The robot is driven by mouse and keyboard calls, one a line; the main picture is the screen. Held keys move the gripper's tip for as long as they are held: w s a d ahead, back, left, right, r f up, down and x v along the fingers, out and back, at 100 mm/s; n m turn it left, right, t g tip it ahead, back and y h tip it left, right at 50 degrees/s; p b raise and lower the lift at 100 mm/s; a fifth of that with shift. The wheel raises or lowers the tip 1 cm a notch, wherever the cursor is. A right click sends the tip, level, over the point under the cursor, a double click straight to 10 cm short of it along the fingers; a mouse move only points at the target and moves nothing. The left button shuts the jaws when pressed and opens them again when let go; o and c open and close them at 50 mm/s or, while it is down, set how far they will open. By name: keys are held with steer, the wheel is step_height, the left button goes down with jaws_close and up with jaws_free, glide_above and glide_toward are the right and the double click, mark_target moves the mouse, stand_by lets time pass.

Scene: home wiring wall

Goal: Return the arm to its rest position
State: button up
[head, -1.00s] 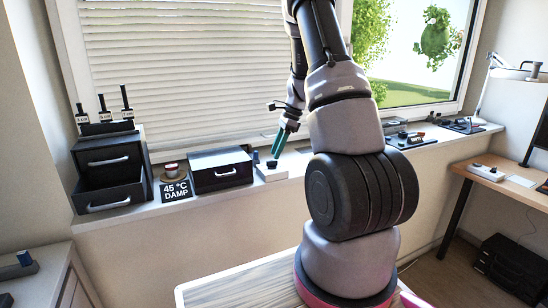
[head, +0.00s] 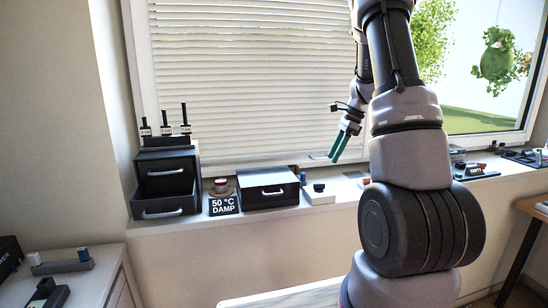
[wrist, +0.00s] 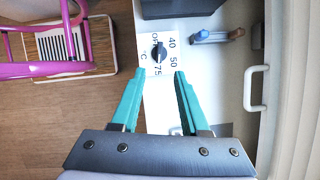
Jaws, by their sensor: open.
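My gripper (head: 340,147) is open and empty, its teal fingers pointing down over the window sill. It is above and slightly right of a white block with a black knob (head: 319,188). The wrist view shows the two fingertips (wrist: 160,72) apart, just below a black knob (wrist: 158,52) on a white plate marked OFF, 40, 50 and 75 °C. No contact with the knob is visible. My arm stands raised and bent in front of the window and hides part of the sill.
On the sill stand a black drawer unit (head: 166,183), a black box with a white handle (head: 268,187) and a sign reading 50 °C DAMP (head: 223,206). Small dark devices (head: 476,171) lie right of my arm. A pink tubular frame (wrist: 50,68) shows in the wrist view.

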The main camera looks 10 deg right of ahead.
steer(key=s+a+r+n+t, duration=0.1)
steer(key=s+a+r+n, duration=0.35)
steer(key=r, duration=0.35)
steer(key=s+a+r+n+t, duration=0.1)
steer(key=s+a+r+n, duration=0.2)
steer(key=s+a+r, duration=0.3)
steer(key=s+a+r+n+t, duration=0.1)
steer(key=s+a+r+n, duration=0.1)
steer(key=s, duration=0.2)
steer(key=s+a+r+n+t+h, duration=0.1)
steer(key=s+a+r+n+t, duration=0.1)
steer(key=s, duration=0.3)
steer(key=s+a+r+n+t+h, duration=0.1)
steer(key=s+a+r+n, duration=0.1)
steer(key=s+a+n, duration=0.1)
steer(key=shift+s+r+n, duration=0.25)
steer(key=shift+s+n, duration=0.5)
steer(key=shift+s, duration=0.5)
